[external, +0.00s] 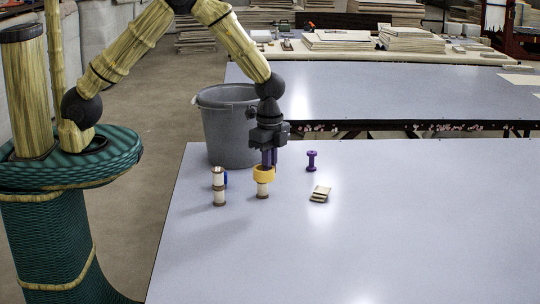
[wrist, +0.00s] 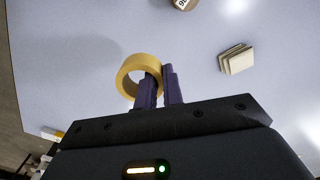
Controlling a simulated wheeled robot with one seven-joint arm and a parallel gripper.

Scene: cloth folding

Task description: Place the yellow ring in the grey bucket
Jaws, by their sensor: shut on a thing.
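The yellow ring (external: 264,174) is at the tips of my gripper (external: 269,160), near the table's back left. My gripper is shut on the ring's wall; in the wrist view the yellow ring (wrist: 126,72) sits with one purple finger inside its hole and the other outside (wrist: 160,88). In the external view the ring appears just above a white and brown spool (external: 262,190); I cannot tell whether they touch. The grey bucket (external: 228,130) stands upright at the table's back left edge, behind and left of my gripper. Its inside is mostly hidden, and the wrist view does not show it.
White and brown spools (external: 218,190) stand left of the ring, with a blue thing (external: 225,179) behind them. A purple spool (external: 311,161) and a beige stack (external: 320,194) are to the right. The table's (external: 400,230) front and right are clear. Another table (external: 350,88) stands behind.

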